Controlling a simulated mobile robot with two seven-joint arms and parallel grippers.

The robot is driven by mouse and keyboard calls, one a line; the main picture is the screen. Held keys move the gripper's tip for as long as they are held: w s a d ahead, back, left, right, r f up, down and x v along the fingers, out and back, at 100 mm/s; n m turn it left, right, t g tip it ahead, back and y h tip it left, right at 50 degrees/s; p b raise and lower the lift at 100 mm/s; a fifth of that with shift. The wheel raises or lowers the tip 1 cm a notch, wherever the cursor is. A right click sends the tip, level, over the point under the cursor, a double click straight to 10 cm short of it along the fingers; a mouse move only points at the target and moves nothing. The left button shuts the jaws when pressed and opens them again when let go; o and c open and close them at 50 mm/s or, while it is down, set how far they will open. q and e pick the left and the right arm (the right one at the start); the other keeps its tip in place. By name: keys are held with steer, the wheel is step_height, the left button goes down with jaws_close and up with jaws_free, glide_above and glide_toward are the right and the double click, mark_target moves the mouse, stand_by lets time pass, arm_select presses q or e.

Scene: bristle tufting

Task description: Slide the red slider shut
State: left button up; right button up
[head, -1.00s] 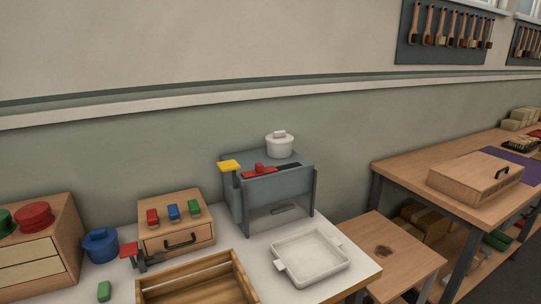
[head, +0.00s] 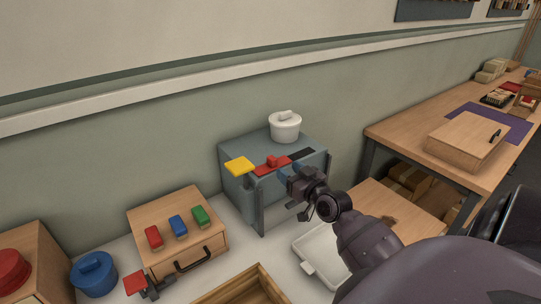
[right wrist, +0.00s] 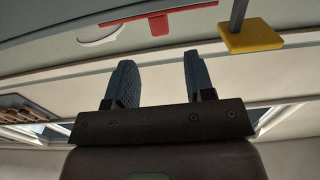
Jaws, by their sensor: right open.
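The red slider (head: 272,163) is a flat red strip with a raised knob, set along the top front of a grey box (head: 243,193). A dark slot (head: 302,154) shows bare to its right. My right gripper (head: 289,171) is open and empty in front of the box, just right of and below the knob; I cannot tell if it touches the slider. In the right wrist view the two fingers (right wrist: 158,80) stand apart with nothing between them. The red slider (right wrist: 158,24) shows beyond them at the top.
A yellow block (head: 239,166) on a post stands left of the slider, and a white lidded pot (head: 285,127) sits on the box behind it. A white tray (head: 312,250) lies in front, partly hidden by my arm. A small drawer cabinet (head: 160,257) stands to the left.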

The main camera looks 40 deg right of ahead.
mark_target(275, 160)
steer(key=w, duration=0.5)
steer(key=w+d, duration=0.1)
steer(key=w, duration=0.2)
steer(key=shift+w, duration=0.35)
jaws_close()
